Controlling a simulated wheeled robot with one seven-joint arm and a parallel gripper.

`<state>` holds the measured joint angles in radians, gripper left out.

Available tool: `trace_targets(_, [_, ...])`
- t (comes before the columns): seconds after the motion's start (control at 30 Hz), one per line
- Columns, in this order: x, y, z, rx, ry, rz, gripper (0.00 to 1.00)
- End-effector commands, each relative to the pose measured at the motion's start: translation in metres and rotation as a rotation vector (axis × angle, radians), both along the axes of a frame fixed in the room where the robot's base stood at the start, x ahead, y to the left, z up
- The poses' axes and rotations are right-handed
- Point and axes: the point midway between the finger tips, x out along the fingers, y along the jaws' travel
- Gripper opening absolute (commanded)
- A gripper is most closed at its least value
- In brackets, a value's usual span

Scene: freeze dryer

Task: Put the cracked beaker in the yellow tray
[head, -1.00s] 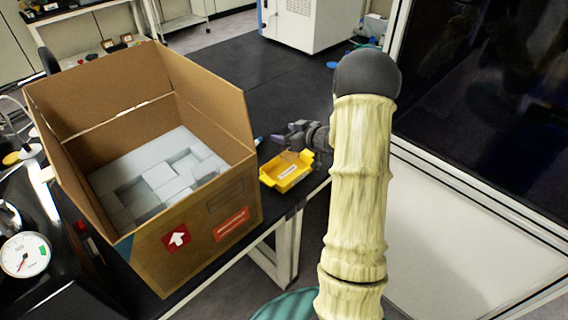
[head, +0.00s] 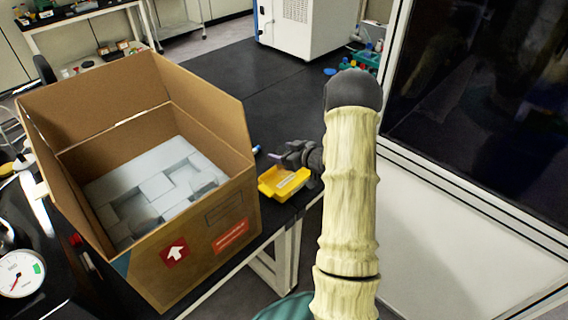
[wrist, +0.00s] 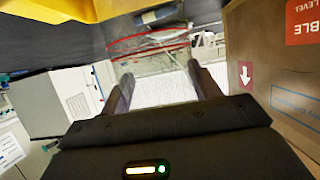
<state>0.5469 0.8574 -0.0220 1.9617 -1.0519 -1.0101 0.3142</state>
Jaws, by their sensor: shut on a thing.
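The yellow tray (head: 270,190) sits on the black bench beside the cardboard box, with a white label on its front. In the wrist view its yellow edge (wrist: 45,10) runs along the top. My gripper (wrist: 160,82) is shut on a clear glass beaker (wrist: 150,62) with red lines around it, between the two dark fingers. In the head view my gripper (head: 292,158) is at the tray's back edge, close above it. The beaker is too small and see-through to make out there, and I cannot see its crack clearly.
A large open cardboard box (head: 195,245) with grey foam inside stands left of the tray. A glass-fronted cabinet (head: 480,110) is on the right. The black bench (head: 230,65) is mostly clear behind the tray, up to a white machine (head: 305,25).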

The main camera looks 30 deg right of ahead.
Motion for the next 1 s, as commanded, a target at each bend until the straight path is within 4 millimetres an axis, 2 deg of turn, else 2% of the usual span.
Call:
trace_targets(0.37, [0.000,0.000,-0.006,-0.001,-0.002,0.001,0.38])
trace_targets(0.6, [0.000,0.000,-0.035,0.002,0.002,0.000,0.38])
trace_targets(0.7, [0.000,0.000,-0.042,-0.002,-0.001,0.001,0.38])
trace_targets(1.0, [0.000,0.000,-0.044,-0.001,-0.002,0.001,0.38])
